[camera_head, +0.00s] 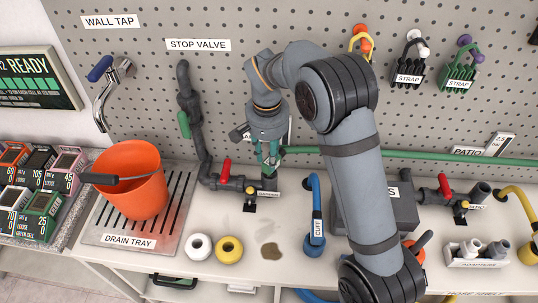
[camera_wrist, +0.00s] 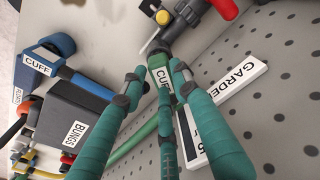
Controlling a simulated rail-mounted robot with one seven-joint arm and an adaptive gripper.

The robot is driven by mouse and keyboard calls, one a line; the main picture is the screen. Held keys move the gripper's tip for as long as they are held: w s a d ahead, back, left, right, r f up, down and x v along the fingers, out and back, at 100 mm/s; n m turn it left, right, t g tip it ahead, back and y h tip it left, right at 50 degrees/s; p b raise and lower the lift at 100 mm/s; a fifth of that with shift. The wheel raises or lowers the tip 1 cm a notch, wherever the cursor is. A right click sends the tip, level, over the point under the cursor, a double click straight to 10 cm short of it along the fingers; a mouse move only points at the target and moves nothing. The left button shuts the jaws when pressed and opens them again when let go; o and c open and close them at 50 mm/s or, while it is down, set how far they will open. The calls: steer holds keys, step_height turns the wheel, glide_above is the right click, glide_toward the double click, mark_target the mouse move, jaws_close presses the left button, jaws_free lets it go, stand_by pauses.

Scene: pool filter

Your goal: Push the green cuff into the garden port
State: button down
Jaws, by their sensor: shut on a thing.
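The green cuff (camera_wrist: 161,78), with a white CUFF label, sits between the teal fingers of my gripper (camera_wrist: 157,84) in the wrist view. My gripper (camera_head: 268,158) is shut on it. In the head view it is just above the grey garden port (camera_head: 269,184), and my fingers mostly hide the cuff. In the wrist view the cuff's far end meets or nearly meets the dark port pipe (camera_wrist: 161,48). I cannot tell how deep it sits. The green hose (camera_head: 420,156) runs right from the cuff along the pegboard. A GARDEN sign (camera_wrist: 236,100) is beside the port.
A red valve lever (camera_head: 225,170) is left of the port. A blue hose with a cuff (camera_head: 315,243) stands to the front right, near the dark BUNGS box (camera_head: 398,207). White (camera_head: 199,246) and yellow (camera_head: 229,249) rings lie in front. An orange bucket (camera_head: 135,180) stands left.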

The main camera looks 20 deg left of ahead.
steer(key=shift+f, duration=0.2)
steer(key=c, duration=1.3)
jaws_free()
steer(key=shift+r, duration=0.1)
steer(key=shift+c, duration=0.2)
steer(key=shift+o, duration=0.6)
step_height(320, 180, up, 5)
steer(key=p, duration=0.4)
steer(key=shift+s, duration=0.15)
step_height(320, 180, up, 12)
steer(key=shift+s, duration=0.45)
